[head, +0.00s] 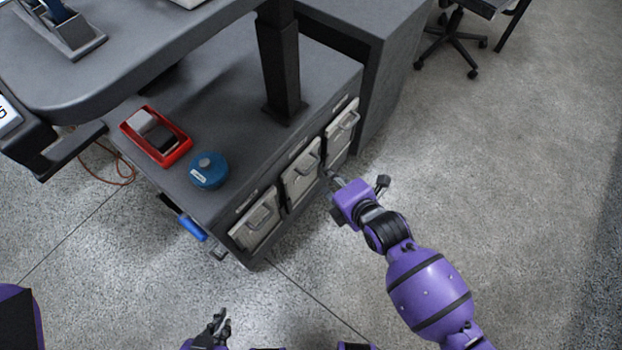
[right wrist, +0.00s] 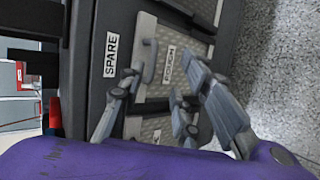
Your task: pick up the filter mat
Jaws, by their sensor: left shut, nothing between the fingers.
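Nothing in view is clearly recognisable as a filter mat. Three pale grey, handled panels or drawer fronts sit in the side of the dark cabinet: a near one (head: 256,220), a middle one (head: 301,176) and a far one (head: 341,133). My right gripper (head: 334,190) is just in front of the cabinet side, near the middle and far fronts. In the right wrist view its fingers (right wrist: 160,85) are spread, with a textured grey front and handle behind them and no object visibly held. My left gripper (head: 219,326) is shut and empty, low over the floor at the bottom edge.
On the cabinet top (head: 240,130) stand a red tray (head: 180,152) with a white and a dark block, and a blue round container (head: 209,170). A dark post (head: 279,62) rises there. A label reading SPARE (right wrist: 111,54) shows.

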